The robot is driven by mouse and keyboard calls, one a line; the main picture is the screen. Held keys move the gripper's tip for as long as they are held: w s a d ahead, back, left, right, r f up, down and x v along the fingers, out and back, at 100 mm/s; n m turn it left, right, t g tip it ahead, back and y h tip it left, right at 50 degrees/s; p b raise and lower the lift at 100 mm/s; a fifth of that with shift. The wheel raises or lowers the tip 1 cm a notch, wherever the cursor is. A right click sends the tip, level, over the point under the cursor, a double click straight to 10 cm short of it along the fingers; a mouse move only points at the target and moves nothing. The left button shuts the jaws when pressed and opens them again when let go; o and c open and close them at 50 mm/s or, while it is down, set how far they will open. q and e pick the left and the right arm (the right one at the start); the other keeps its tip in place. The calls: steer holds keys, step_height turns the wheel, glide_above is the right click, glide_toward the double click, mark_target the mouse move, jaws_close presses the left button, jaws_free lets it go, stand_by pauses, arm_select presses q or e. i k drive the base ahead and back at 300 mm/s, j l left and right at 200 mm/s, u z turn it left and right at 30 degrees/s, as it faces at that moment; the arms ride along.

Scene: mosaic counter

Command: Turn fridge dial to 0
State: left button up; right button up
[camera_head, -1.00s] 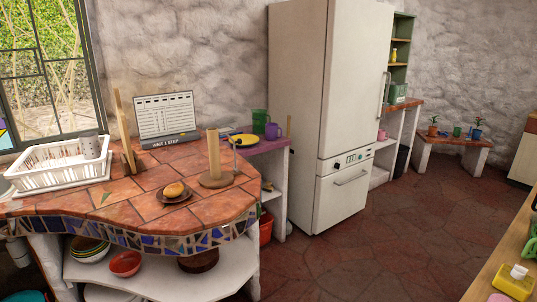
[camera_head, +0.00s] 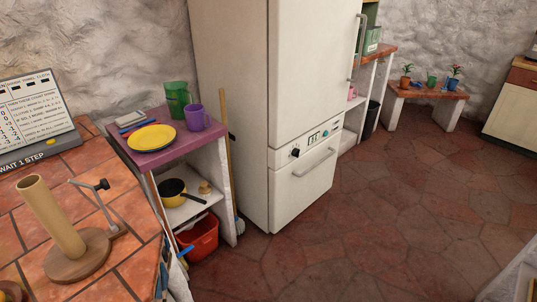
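The white fridge (camera_head: 285,95) stands against the wall in the middle of the head view, its front turned to the right. A control strip runs between its upper door and its lower door. A black round dial (camera_head: 295,152) sits at the left end of that strip. A small greenish display (camera_head: 314,138) is to the right of the dial, with small round controls farther right. The display digits and the dial's marks are too small to read with certainty. Neither of my grippers shows in this view.
A tiled counter (camera_head: 125,235) with a wooden paper-towel stand (camera_head: 55,220) is at the lower left. A purple-topped shelf (camera_head: 170,150) holds a yellow plate (camera_head: 152,138) and cups. A broom and a red bucket (camera_head: 198,238) stand left of the fridge. The floor (camera_head: 380,220) before it is clear.

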mark_target(296, 152)
steer(key=i+l+z, duration=0.15)
steer(key=i+l, duration=0.6)
steer(key=i+l+u, duration=0.2)
steer(key=i+l, duration=0.2)
steer(key=l, duration=0.25)
steer(key=i+l+u, duration=0.2)
steer(key=i+l, duration=0.15)
steer(key=l, duration=0.3)
steer(key=i+l+u, duration=0.1)
steer(key=l, duration=0.3)
steer(key=i+l, duration=0.2)
steer(key=l, duration=0.15)
steer(key=u, duration=0.05)
